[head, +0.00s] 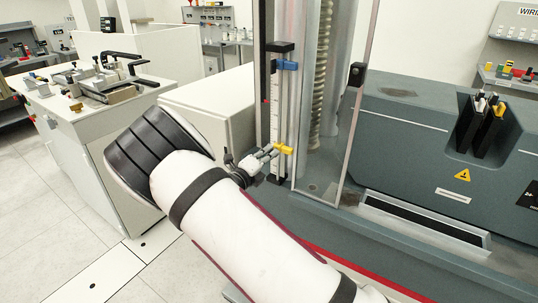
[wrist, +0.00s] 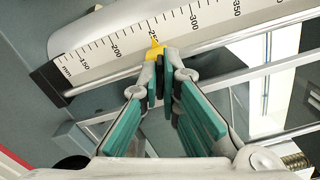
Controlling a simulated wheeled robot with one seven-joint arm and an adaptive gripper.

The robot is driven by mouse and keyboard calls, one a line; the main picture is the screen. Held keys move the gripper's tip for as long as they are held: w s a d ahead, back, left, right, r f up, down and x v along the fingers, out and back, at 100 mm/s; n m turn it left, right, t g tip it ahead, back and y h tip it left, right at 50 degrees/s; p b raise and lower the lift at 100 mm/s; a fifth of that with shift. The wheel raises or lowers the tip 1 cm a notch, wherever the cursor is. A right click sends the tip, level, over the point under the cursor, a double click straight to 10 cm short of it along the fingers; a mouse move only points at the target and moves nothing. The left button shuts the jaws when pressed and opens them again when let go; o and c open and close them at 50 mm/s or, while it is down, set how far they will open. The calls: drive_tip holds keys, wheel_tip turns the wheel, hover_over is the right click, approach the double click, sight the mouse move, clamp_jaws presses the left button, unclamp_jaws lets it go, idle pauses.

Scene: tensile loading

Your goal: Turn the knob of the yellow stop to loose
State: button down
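The yellow stop (head: 284,149) sits low on the upright scale column in the head view. In the wrist view the yellow stop (wrist: 154,50) shows just beyond my fingertips, near the scale's 250 mark. My gripper (head: 268,154) reaches it from the left in the head view. In the wrist view my gripper (wrist: 161,78) has its two fingertips close together, with a narrow dark strip between them. They appear closed around the stop's knob, which they mostly hide. Its setting cannot be read.
The scale (wrist: 190,30) runs across the wrist view. A blue stop (head: 287,65) sits higher on the column. A clear guard panel (head: 345,125) stands close on the right. A white cabinet (head: 215,105) is behind my arm. The grey machine body (head: 405,130) fills the right.

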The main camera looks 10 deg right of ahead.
drive_tip(key=shift+n, duration=2)
drive_tip(key=shift+a, duration=0.1)
drive_tip(key=c, duration=1.8)
unclamp_jaws()
drive_tip(key=v, duration=1.2)
